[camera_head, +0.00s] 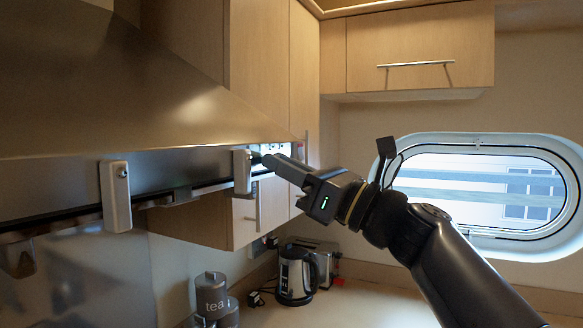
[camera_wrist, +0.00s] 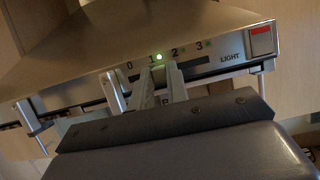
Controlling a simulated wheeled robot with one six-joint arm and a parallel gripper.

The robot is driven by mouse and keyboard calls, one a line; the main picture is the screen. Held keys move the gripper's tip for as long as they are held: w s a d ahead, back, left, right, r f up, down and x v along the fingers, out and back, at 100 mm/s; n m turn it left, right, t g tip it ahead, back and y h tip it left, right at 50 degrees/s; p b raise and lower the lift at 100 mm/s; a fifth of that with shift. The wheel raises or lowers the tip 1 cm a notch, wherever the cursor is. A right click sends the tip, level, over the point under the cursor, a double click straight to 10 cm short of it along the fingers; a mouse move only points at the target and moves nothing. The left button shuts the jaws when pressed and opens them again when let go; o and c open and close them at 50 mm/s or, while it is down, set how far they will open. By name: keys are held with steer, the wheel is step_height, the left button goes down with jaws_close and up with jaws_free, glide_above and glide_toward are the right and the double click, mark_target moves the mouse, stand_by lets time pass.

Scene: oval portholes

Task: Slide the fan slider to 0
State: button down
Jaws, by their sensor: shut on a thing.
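The range hood's control panel (camera_wrist: 220,50) carries a fan scale marked 0, 1, 2 and 3 from left to right in the wrist view. In the head view my gripper (camera_head: 268,161) reaches the right end of the hood's front edge (camera_head: 215,158), and the slider is not clearly visible there.
Pale brackets (camera_head: 115,196) hang along the hood. Wall cabinets (camera_head: 420,45) are above and behind. A kettle (camera_head: 296,272) and a tea canister (camera_head: 211,295) stand on the counter below.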

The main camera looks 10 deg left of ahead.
steer(key=shift+s+a, duration=0.2)
steer(key=shift+s, duration=0.35)
steer(key=c, duration=1.4)
jaws_free()
steer(key=shift+o, duration=0.2)
steer(key=shift+d, duration=0.15)
steer(key=b+v, duration=0.3)
steer(key=v, duration=0.7)
steer(key=shift+d+f+b, duration=0.2)
steer(key=shift+b, duration=0.15)
steer(key=shift+s, duration=0.1)
steer(key=shift+c, duration=0.2)
